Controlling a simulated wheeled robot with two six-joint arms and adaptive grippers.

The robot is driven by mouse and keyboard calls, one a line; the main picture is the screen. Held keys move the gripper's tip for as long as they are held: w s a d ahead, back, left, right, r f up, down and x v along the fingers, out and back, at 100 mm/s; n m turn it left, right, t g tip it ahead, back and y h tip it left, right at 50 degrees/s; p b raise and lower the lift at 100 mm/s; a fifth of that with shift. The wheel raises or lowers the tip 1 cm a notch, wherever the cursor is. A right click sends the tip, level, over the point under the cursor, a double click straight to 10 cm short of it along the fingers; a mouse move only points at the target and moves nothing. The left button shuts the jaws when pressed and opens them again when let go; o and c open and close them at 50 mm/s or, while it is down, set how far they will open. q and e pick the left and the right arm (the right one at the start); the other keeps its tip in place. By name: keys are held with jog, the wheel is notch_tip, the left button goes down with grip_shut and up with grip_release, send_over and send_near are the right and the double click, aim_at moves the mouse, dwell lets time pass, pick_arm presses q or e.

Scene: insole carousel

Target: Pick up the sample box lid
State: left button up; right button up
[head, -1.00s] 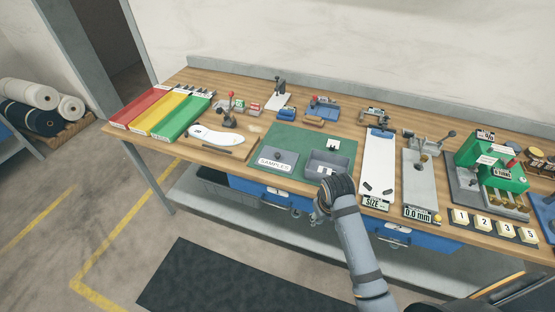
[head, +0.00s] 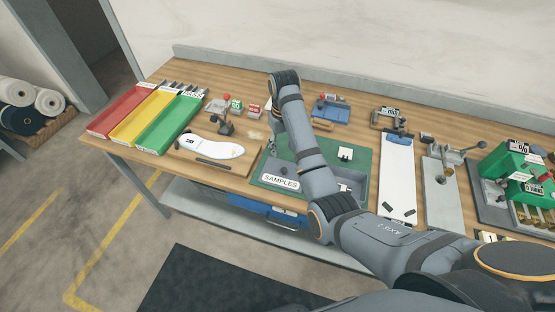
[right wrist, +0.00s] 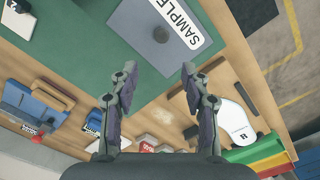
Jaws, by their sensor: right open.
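The sample box lid (right wrist: 165,38) is a grey plate with a dark round knob (right wrist: 160,34) and a white SAMPLES label. It lies on the green mat (right wrist: 75,60). In the head view the lid's label (head: 281,182) shows at the mat's front left, with my arm covering part of the lid. My right gripper (right wrist: 158,72) is open and empty. In the right wrist view its two fingers are spread below the lid's picture, apart from the knob. The open grey sample box (head: 350,190) is right of the lid, partly behind my arm. My left gripper is out of view.
A white insole (head: 212,145) lies left of the mat, near red, yellow and green trays (head: 168,127). A blue fixture (head: 331,110) stands behind the mat. A white board (head: 397,175) and a green machine (head: 515,175) are to the right.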

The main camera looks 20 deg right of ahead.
aim_at(284, 169)
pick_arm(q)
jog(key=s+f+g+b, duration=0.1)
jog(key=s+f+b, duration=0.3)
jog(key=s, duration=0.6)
pick_arm(e)
jog(key=s+f, duration=0.1)
jog(key=f, duration=0.1)
jog(key=s+f, duration=0.1)
jog(key=shift+s+f, duration=0.35)
jog(key=shift+f, duration=0.05)
jog(key=shift+w+f+p, duration=0.3)
jog(key=shift+f+p, duration=0.35)
jog(key=shift+f, duration=0.15)
notch_tip(284, 169, down, 3)
jog(key=shift+r+p, duration=0.1)
jog(key=shift+p, duration=0.2)
jog(key=shift+w+f, duration=0.2)
jog(key=shift+f, duration=0.45)
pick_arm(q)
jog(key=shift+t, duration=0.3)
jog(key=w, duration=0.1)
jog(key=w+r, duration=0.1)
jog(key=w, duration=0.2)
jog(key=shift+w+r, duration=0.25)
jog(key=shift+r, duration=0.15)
pick_arm(e)
grip_shut()
